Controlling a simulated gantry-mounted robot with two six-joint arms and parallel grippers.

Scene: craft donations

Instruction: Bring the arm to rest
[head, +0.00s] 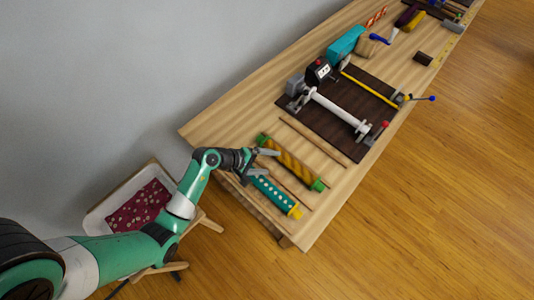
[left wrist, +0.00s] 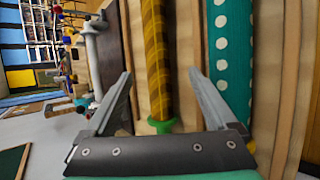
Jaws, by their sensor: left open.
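My left gripper (head: 267,162) is open and empty at the table's near left end, beside the two rolls. The yellow-brown striped roll with green ends (head: 292,160) lies on the wooden table (head: 215,125). In the left wrist view the striped roll (left wrist: 157,60) shows between the open fingers, with nothing gripped. The teal roll with white dots and yellow ends (head: 275,193) lies beside it, nearer the front; part of it is behind the gripper. It also shows at the right of the left wrist view (left wrist: 230,40). My right gripper is not in view.
A dark board (head: 375,85) carries a device with a white roller (head: 338,110) and a yellow bar. Thin wooden strips lie beside the rolls. A white bin with red patterned cloth (head: 140,205) stands left of the table, under my left arm. Several items crowd the table's far end.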

